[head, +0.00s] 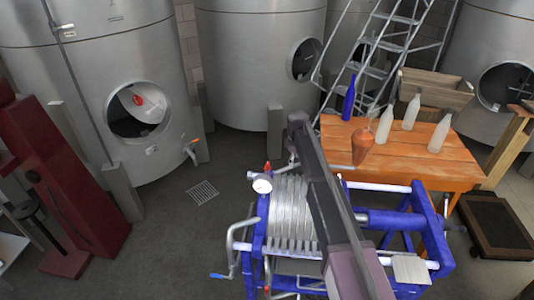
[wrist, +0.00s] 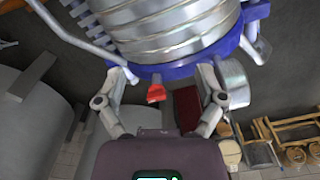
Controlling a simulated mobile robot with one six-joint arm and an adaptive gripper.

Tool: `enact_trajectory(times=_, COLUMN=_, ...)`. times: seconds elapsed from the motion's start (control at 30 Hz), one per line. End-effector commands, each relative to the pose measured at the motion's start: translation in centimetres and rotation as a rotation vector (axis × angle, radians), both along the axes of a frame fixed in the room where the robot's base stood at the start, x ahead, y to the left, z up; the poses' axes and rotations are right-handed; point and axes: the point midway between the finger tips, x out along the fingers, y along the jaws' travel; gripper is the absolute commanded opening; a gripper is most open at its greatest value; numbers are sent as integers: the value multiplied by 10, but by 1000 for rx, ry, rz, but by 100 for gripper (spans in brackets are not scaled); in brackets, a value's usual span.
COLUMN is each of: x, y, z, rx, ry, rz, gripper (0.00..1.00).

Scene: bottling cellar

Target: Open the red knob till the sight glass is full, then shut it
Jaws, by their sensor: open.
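A small red knob (wrist: 156,93) on a short grey stem shows in the wrist view, just below a blue rim. My gripper (wrist: 164,74) is open, with one finger on each side of the knob; I see no contact. In the head view a red knob (head: 267,167) stands above a round white gauge (head: 262,186) on the blue-framed machine (head: 435,225). I cannot tell whether it is the same knob. My arm crosses this machine and my fingers cannot be made out there. I cannot pick out the sight glass or its level.
A crank with a blue grip (head: 217,276) juts out left of the machine. Behind it, a wooden table (head: 335,135) holds several bottles and a brown-orange vessel (head: 363,145). Steel tanks (head: 240,60) and a ladder (head: 395,45) stand behind. Floor around the drain grate (head: 202,193) is clear.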

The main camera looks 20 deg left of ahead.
Motion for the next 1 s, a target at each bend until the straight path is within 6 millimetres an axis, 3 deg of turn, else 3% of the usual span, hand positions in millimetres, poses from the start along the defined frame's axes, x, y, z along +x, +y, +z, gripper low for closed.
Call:
enact_trajectory(times=0.03, x=10, y=23, z=21, rx=0, ry=0, rz=49, gripper=89)
enact_trajectory(times=0.2, x=21, y=76, z=48, rx=0, ry=0, rz=192, gripper=89)
enact_trajectory(times=0.4, x=25, y=115, z=64, rx=0, ry=0, rz=299, gripper=89)
enact_trajectory(times=0.57, x=25, y=125, z=67, rx=0, ry=0, rz=331, gripper=89)
enact_trajectory(times=1.0, x=24, y=126, z=65, rx=0, ry=0, rz=332, gripper=89)
